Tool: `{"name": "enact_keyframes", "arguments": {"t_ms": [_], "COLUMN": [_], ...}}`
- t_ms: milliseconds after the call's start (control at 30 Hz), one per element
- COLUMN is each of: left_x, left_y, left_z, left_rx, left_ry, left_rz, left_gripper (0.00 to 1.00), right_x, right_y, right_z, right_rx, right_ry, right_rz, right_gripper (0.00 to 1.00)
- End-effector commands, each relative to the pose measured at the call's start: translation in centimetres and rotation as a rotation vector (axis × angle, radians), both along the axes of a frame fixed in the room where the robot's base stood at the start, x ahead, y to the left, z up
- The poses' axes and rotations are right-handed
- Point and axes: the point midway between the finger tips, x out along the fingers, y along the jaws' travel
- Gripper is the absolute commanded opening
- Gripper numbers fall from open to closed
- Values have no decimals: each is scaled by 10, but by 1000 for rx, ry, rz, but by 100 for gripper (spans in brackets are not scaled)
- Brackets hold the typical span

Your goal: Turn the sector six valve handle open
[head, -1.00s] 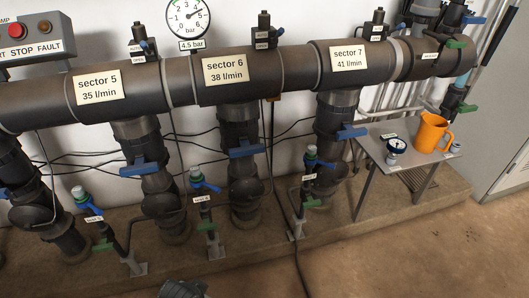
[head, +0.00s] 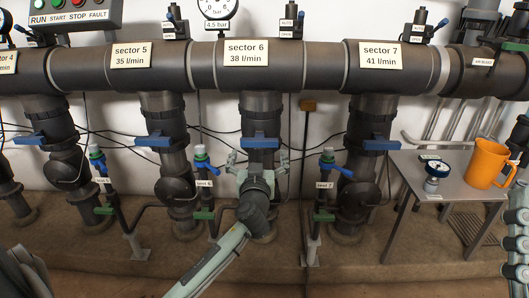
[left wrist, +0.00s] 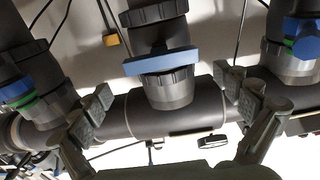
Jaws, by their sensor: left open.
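The sector six valve handle (head: 260,142) is a blue bar lying across the dark vertical pipe below the "sector 6, 38 l/min" label (head: 246,53). My left gripper (head: 258,157) is open just in front of and slightly below it, one finger to each side of the pipe. In the left wrist view the blue handle (left wrist: 162,62) lies crosswise between the spread fingers of the left gripper (left wrist: 168,100). I see no finger closed on the handle. My right gripper is not in view.
Similar blue handles sit crosswise below sector 5 (head: 154,142) and sector 7 (head: 381,145). Small test taps (head: 203,160) (head: 327,162) stand on either side of my left gripper. A side table (head: 445,185) at right holds an orange jug (head: 488,163) and a gauge (head: 436,170).

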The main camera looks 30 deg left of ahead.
Motion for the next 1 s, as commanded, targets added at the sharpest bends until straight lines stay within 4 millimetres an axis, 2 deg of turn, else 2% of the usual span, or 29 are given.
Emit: {"name": "enact_keyframes", "arguments": {"t_ms": [200,400,767,833,1000], "left_x": [30,52,59,59,59], "left_y": [19,32,37,37,37], "left_z": [1,0,-1,-1,-1], "left_rx": [3,1,-1,-1,-1], "left_ry": [2,4,5,5,5], "left_rz": [1,1,1,1,1], "left_gripper": [100,100,100,95,74], "right_x": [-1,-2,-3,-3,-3], "right_y": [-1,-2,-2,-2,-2], "right_z": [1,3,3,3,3], "right_rx": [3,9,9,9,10], "right_ry": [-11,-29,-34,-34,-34], "right_rz": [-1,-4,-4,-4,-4], "right_gripper": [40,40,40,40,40]}}
